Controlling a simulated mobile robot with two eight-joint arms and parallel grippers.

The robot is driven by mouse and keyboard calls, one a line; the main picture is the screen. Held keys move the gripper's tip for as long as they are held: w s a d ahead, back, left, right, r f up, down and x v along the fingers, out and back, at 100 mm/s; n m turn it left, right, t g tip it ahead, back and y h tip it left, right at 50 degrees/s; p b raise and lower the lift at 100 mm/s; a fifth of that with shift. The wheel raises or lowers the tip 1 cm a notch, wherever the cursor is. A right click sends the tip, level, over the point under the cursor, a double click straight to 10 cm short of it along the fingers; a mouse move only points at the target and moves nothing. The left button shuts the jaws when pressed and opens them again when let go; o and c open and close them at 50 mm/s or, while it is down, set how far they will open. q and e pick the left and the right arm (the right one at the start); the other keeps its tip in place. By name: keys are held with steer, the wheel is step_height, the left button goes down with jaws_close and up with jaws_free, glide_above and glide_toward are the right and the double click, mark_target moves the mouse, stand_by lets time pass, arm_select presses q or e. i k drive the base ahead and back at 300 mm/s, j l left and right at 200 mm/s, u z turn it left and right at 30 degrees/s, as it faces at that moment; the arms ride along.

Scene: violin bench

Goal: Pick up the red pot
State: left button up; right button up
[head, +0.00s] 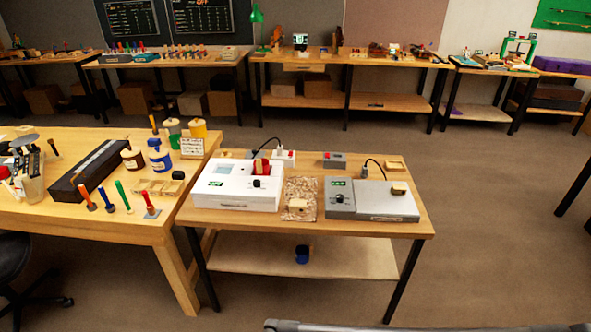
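A small red pot-like object (261,166) sits at the top right of the white box-shaped device (222,190) on the small wooden table (300,223). It is the only red pot-like thing I can make out, and its details are too small to tell. A black cable arches behind it. Neither of my grippers shows in the head view.
A grey device (365,207) stands right of a speckled mat (299,210). The left bench (90,226) carries jars and upright tools. The floor (480,230) to the right is open.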

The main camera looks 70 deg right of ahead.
mark_target(261, 165)
steer(key=z, duration=2.25)
steer(key=i+l+u, duration=0.25)
steer(key=i, duration=0.3)
steer(key=i+l+u, duration=0.3)
steer(key=i, duration=0.25)
steer(key=i+l+u, duration=0.25)
steer(key=i+l, duration=0.2)
steer(key=i, duration=0.1)
